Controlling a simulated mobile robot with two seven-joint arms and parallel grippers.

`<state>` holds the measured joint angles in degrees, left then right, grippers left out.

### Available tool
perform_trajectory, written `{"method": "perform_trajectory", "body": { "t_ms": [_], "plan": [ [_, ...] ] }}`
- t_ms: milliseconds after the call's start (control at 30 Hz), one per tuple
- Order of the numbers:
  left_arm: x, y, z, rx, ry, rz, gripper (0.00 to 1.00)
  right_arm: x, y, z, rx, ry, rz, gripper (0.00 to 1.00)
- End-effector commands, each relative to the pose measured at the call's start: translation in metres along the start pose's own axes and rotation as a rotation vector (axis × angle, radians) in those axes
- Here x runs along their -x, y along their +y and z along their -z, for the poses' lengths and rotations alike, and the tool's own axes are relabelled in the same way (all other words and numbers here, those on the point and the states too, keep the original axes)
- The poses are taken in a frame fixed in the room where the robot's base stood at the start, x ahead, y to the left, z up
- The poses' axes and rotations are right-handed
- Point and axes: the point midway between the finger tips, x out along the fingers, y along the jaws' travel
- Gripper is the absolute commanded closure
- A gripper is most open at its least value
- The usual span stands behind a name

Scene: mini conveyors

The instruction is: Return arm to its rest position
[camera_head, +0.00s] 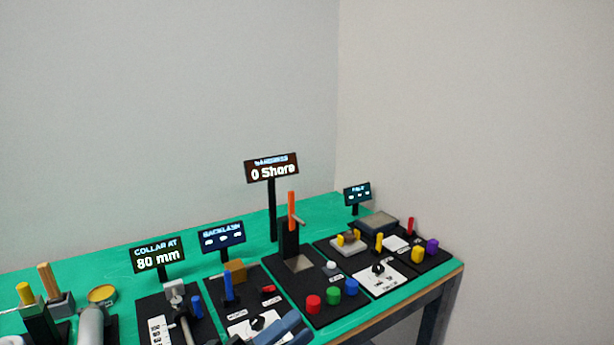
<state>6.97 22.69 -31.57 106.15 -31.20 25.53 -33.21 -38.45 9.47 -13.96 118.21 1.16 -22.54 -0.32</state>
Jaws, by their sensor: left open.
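My left gripper (291,327) shows only in part at the bottom edge, as blue-grey fingers in front of the bench. The fingers are apart and I see nothing held between them. The gripper covers part of the white dial card (250,327) of the backlash station. The rest of the left arm is out of the picture or cannot be made out. My right gripper is not in view.
A green bench (325,208) carries several black station plates. A tall sign (271,168) reads "0 Shore"; another (158,256) reads "80 mm". Red (313,304), green (334,296) and blue (351,285) knobs stand near the front edge. Walls close the back and right.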

Motion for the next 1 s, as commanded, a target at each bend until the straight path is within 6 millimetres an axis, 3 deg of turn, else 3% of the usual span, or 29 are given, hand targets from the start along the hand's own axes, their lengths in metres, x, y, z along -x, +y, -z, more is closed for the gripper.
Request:
{"method": "perform_trajectory", "body": {
  "t_ms": [100, 200, 400, 500, 667, 1000],
  "plan": [
    [0.046, 0.039, -0.013, 0.412, -0.325, -0.066, 0.54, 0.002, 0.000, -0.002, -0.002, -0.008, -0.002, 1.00],
    [0.098, 0.077, -0.013, 0.748, -0.604, -0.116, 0.54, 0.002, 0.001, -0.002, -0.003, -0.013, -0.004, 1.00],
    [0.204, 0.138, 0.027, 1.279, -1.085, -0.180, 0.54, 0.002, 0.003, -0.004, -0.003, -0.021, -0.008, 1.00],
    [0.237, 0.151, 0.049, 1.425, -1.232, -0.192, 0.54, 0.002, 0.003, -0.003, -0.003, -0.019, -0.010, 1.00],
    [0.260, 0.159, 0.066, 1.524, -1.337, -0.200, 0.54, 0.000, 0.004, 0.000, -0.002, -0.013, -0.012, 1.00],
    [0.260, 0.159, 0.067, 1.526, -1.339, -0.200, 0.54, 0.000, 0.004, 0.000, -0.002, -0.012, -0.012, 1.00]
  ]
}}
